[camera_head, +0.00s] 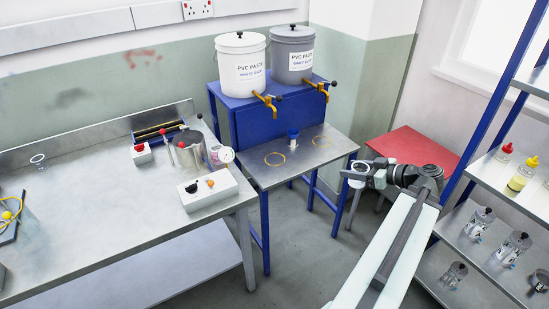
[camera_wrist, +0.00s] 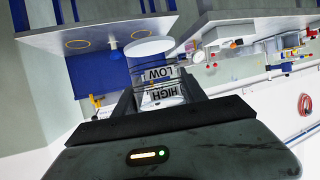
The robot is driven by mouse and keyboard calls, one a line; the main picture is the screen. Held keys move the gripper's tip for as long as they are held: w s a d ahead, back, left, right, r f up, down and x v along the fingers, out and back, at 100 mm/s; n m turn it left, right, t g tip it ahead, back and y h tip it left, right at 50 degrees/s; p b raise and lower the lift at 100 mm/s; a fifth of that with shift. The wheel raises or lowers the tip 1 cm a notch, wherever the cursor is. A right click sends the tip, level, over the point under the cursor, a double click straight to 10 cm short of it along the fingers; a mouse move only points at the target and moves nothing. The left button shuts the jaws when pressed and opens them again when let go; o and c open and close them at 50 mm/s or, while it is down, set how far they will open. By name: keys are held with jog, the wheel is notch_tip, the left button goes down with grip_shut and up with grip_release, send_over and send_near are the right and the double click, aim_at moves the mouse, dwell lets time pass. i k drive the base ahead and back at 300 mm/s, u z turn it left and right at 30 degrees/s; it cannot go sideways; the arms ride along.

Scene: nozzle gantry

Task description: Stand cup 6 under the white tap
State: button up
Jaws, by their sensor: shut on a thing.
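My gripper (camera_head: 358,170) is held out over the floor, right of the small metal table. In the wrist view my gripper (camera_wrist: 158,100) is shut on a cup (camera_wrist: 158,74) with HIGH and LOW labels. The labels read upside down there, and a white disc shows at the cup's end. I cannot read a number on it. The white tap (camera_head: 267,98) is yellow and sits low on the white PVC paste bucket (camera_head: 241,62). Below it, a yellow ring (camera_head: 275,159) marks the table top, with nothing standing in it.
A grey bucket (camera_head: 292,55) has its own tap (camera_head: 325,89) and a second yellow ring (camera_head: 321,142) below. A small blue item (camera_head: 293,136) stands between the rings. A long bench (camera_head: 110,215) is left, a red-topped table (camera_head: 412,148) behind my arm, and shelves (camera_head: 475,235) right.

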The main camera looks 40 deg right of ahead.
aim_at(276, 159)
jog(key=i, duration=0.95)
jog(key=z, duration=0.05)
